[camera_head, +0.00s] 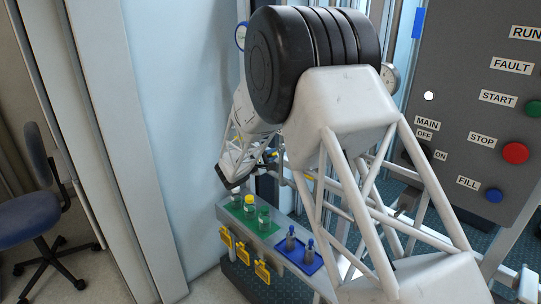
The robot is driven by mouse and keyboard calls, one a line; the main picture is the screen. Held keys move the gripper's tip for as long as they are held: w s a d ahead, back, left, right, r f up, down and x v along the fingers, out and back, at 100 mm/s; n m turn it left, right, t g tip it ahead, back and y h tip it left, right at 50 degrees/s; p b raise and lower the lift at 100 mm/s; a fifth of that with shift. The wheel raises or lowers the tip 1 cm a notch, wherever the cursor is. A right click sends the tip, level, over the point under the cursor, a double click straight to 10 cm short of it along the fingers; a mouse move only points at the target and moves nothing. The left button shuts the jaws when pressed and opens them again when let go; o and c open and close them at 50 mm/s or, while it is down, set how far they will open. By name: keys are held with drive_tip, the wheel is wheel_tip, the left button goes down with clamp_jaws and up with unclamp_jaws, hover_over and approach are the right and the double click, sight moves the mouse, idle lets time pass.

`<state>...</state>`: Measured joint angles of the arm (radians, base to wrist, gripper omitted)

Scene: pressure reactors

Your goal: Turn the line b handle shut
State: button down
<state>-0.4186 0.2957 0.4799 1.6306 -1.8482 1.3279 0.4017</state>
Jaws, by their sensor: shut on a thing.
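My arm crosses the middle of the view and reaches down-left to the pipework behind the shelf. My gripper (232,183) is at its far end, small in the picture. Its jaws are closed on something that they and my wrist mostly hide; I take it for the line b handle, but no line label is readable. Small yellow parts show on the piping right beside my gripper, and one yellow-ended fitting (308,176) shows further right. I cannot tell how far the held handle is turned.
A control panel (455,90) with buttons stands right. A blue chair (28,212) stands far left.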

drive_tip(key=m, duration=0.5)
drive_tip(key=shift+f, duration=0.2)
drive_tip(key=shift+m, duration=0.3)
drive_tip(key=c, duration=1.1)
unclamp_jaws()
drive_tip(key=shift+c, duration=0.2)
drive_tip(key=v, duration=0.7)
drive_tip(key=shift+s+a, duration=0.3)
drive_tip(key=shift+s, duration=0.05)
drive_tip(key=shift+r, duration=0.1)
